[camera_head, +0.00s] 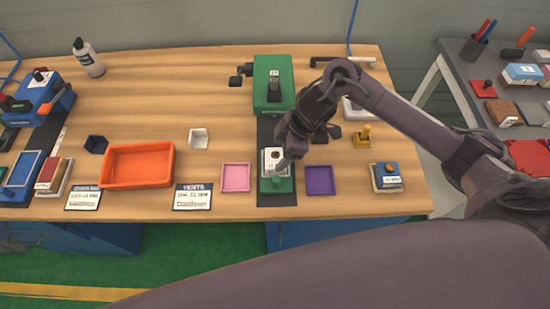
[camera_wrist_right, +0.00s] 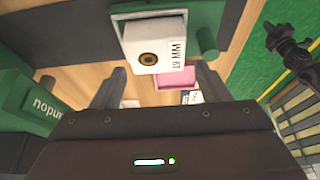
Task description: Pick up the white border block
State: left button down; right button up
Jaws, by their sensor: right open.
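A white block (camera_head: 273,156) with a label sits on a small green stand (camera_head: 276,185) near the table's front edge, partly hidden by my right gripper. In the right wrist view the white block (camera_wrist_right: 153,58) shows black lettering and a gold ring with a dark centre. My right gripper (camera_head: 284,157) is over the block in the head view. In the wrist view its two fingers (camera_wrist_right: 158,86) are apart with nothing between them, and the block lies just beyond the tips. I cannot tell whether they touch.
A pink tray (camera_head: 235,178) and a purple tray (camera_head: 320,181) flank the stand. A tall green machine (camera_head: 273,85) stands behind it.

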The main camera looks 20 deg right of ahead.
aim_at(276, 158)
jog(key=x, duration=0.4)
jog(key=shift+w+d+f+p, duration=0.1)
jog(key=shift+d+p, duration=0.15)
jog(key=shift+p, duration=0.15)
jog(key=shift+a+f, duration=0.1)
jog(key=shift+f, duration=0.2)
jog(key=shift+a+f, duration=0.1)
jog(key=shift+f, duration=0.1)
jog(key=c, duration=0.6)
pick_arm(q)
jog(key=shift+w+a+r, duration=0.1)
jog(key=shift+w+r, duration=0.45)
pick_arm(e)
jog(key=shift+w, duration=0.1)
jog(key=shift+c, duration=0.3)
jog(key=shift+r, duration=0.1)
